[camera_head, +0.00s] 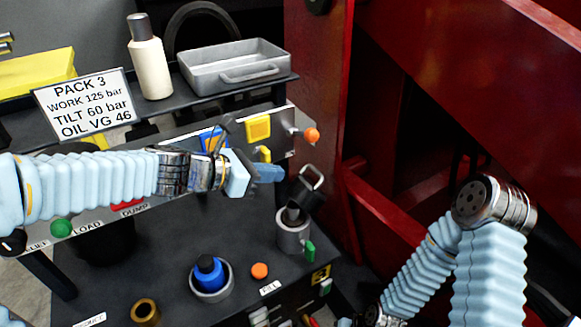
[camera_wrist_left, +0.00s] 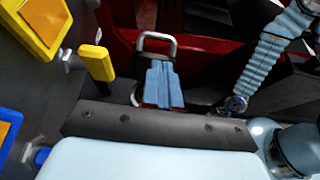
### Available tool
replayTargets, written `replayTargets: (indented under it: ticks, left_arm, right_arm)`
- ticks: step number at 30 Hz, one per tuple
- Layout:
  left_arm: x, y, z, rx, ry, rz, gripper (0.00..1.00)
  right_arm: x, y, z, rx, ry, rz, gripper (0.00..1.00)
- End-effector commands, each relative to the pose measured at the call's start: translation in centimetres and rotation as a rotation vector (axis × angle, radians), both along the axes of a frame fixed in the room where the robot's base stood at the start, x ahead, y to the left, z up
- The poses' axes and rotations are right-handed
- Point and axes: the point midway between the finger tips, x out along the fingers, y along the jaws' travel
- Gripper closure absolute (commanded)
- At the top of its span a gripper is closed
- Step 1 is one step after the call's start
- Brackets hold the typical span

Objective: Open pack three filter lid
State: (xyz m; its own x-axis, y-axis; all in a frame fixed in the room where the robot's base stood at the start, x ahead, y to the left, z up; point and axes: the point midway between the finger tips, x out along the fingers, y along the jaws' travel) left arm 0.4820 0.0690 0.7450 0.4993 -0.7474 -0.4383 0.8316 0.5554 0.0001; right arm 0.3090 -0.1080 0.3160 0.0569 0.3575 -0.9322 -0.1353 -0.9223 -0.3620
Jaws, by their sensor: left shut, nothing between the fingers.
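The filter lid (camera_head: 304,194) is a dark cap with a grey loop handle, at the right end of the bench. It stands tilted above the grey filter cup (camera_head: 293,236), and a dark part shows in the cup's mouth. My left gripper (camera_head: 272,173) is shut and empty, just left of the lid's handle, with no clear contact. In the left wrist view, the blue fingers (camera_wrist_left: 164,85) are together, and the loop handle (camera_wrist_left: 158,42) shows behind them. My right arm is bent at the lower right; its gripper cannot be made out.
A blue-capped cup (camera_head: 209,279), an orange knob (camera_head: 260,270) and a brass ring (camera_head: 145,311) are on the bench in front. The PACK 3 sign (camera_head: 85,104), cream bottle (camera_head: 150,65) and grey tray (camera_head: 232,72) are on the shelf behind. Red machine walls (camera_head: 480,80) close the right side.

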Motion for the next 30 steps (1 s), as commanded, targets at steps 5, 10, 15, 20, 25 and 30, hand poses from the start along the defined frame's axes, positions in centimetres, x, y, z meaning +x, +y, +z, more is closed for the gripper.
replayTargets:
  ticks: [5,10,15,20,25,30]
  left_arm:
    - [1.6,-2.5,-1.7,0.0,0.002,-0.004,1.0]
    - [3.1,-4.8,-2.9,-0.001,0.001,-0.003,1.0]
    - [4.1,-6.2,-3.7,-0.001,-0.001,-0.002,1.0]
    - [4.4,-6.6,-3.9,-0.001,0.0,0.0,1.0]
    - [4.4,-6.6,-3.8,-0.001,-0.001,0.0,1.0]
    - [4.4,-6.6,-3.8,-0.001,-0.001,0.0,1.0]
  right_arm:
    - [0.0,-0.1,-0.9,-0.002,-0.001,-0.003,0.57]
    - [0.1,-0.4,-1.5,-0.005,-0.002,-0.006,0.57]
    - [0.2,-0.5,-1.8,-0.008,-0.004,-0.009,0.57]
    - [0.2,-0.6,-1.9,-0.009,-0.004,-0.009,0.57]
    - [0.2,-0.6,-1.9,-0.009,-0.004,-0.009,0.57]
    - [0.2,-0.5,-1.8,-0.009,-0.004,-0.009,0.57]
